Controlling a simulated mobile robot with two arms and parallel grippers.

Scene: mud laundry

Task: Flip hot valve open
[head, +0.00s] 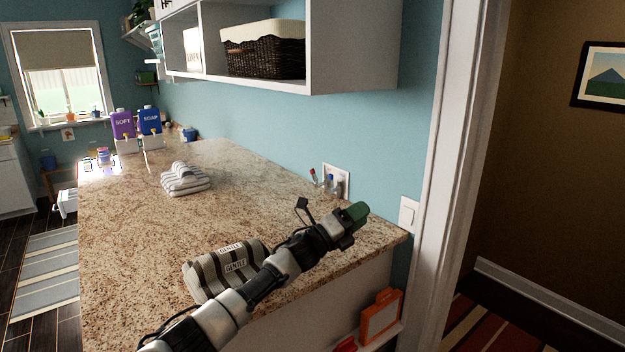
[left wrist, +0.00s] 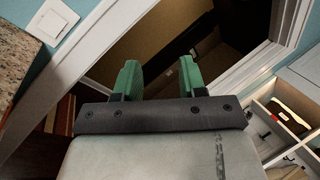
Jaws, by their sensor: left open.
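The valve box (head: 337,180) is a white wall plate just above the back of the granite counter, near its right end. A red-tipped valve handle (head: 313,174) and a blue valve handle (head: 329,181) stick out in front of it. I cannot tell clearly how far each handle is turned. My left gripper (head: 355,213) has green fingers and is in front of the valves, a little to the right and lower in the picture. The left wrist view shows it open and empty (left wrist: 158,78), with the doorway beyond it. My right gripper is not in view.
A granite counter (head: 130,235) holds folded striped towels (head: 185,178), labelled gray towels (head: 215,270) and soap dispensers (head: 150,122). A shelf with a wicker basket (head: 265,58) hangs above. A light switch (head: 408,214) and a door frame stand right of the valves.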

